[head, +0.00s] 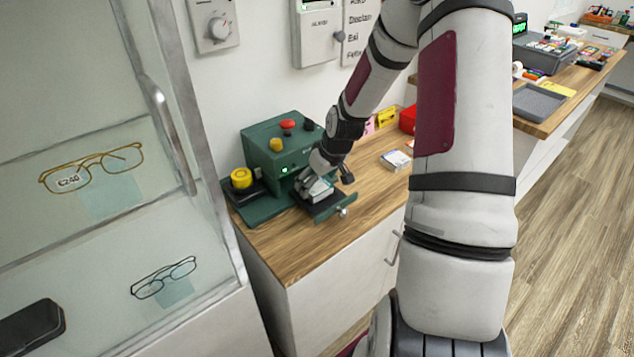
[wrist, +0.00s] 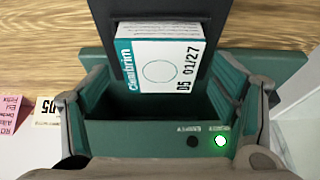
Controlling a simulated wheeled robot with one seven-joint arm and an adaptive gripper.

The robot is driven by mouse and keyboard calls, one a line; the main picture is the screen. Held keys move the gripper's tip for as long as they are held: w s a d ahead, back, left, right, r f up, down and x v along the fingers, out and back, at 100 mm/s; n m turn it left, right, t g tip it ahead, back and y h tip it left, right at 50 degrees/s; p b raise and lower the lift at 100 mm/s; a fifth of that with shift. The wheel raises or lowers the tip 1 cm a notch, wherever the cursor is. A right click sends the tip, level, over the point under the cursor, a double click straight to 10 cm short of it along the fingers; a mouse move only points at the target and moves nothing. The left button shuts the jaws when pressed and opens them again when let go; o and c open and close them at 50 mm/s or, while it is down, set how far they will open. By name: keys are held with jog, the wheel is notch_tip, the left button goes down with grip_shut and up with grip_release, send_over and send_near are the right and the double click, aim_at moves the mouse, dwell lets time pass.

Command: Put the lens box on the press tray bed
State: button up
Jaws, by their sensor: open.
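The lens box (wrist: 168,62) is white with a teal band, printed "Clearbrim" and "05 01/27". It lies flat on the dark press tray bed (wrist: 120,68), which slides out of the green press (head: 278,150). In the head view the white box (head: 319,190) shows on the pulled-out tray (head: 333,204), partly hidden by my gripper. My gripper (head: 309,184) is at the press opening. In the wrist view my gripper (wrist: 165,88) is open, its fingers apart on either side and the box between and beyond them, seemingly untouched.
The press has a lit green lamp (wrist: 221,141), a red button (head: 288,124) and a yellow button (head: 241,177) beside it. A glass display case (head: 100,150) stands close on the left.

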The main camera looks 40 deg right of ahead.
jog(key=p+v, duration=0.2)
jog(key=v, duration=0.9)
jog(key=s+a+r+g+h, duration=0.1)
jog(key=s+a+r, duration=0.3)
jog(key=a+r, duration=0.25)
jog(key=s+a+r+h, duration=0.1)
jog(key=s+a+r, duration=0.4)
jog(key=a+r, duration=0.15)
jog(key=s+a+r+y, duration=0.1)
jog(key=s+a+r, duration=0.2)
jog(key=s, duration=0.4)
jog(key=s+a+r+t, duration=0.1)
jog(key=s+a+r, duration=0.2)
jog(key=s+a, duration=0.2)
jog(key=s, duration=0.3)
jog(key=shift+s+a+r+y, duration=0.3)
jog(key=shift+a+r+y, duration=0.05)
jog(key=shift+a+y, duration=0.05)
